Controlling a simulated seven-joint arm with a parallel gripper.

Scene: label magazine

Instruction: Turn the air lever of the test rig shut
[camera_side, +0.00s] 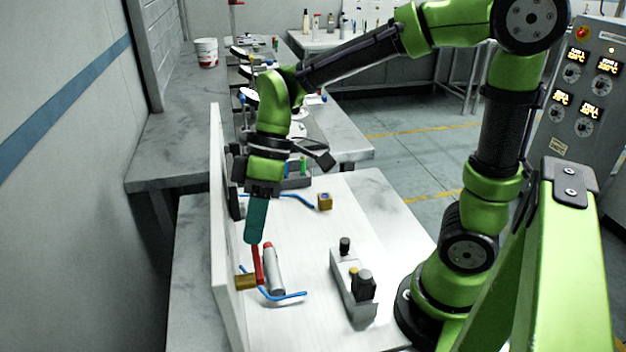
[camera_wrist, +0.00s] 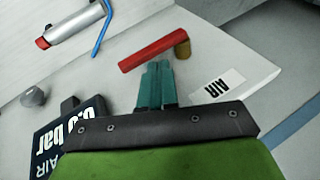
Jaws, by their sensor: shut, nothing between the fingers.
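The red air lever (camera_side: 257,265) sits on a brass valve body (camera_side: 245,282) on the upright white panel. In the side view it points nearly straight up from the brass. In the wrist view the lever (camera_wrist: 158,52) runs left from the brass end (camera_wrist: 182,48). My gripper (camera_side: 253,238) has teal fingers, closed together and empty, at the lever's upper end. In the wrist view the fingertips (camera_wrist: 155,66) are beside the lever's middle; I cannot tell whether they touch it. A white AIR label (camera_wrist: 218,86) is on the panel.
A grey cylinder with a red end (camera_side: 273,270) and a blue tube (camera_side: 285,297) lie close to the lever. A dark pressure display (camera_wrist: 70,130) is partly hidden by my gripper.

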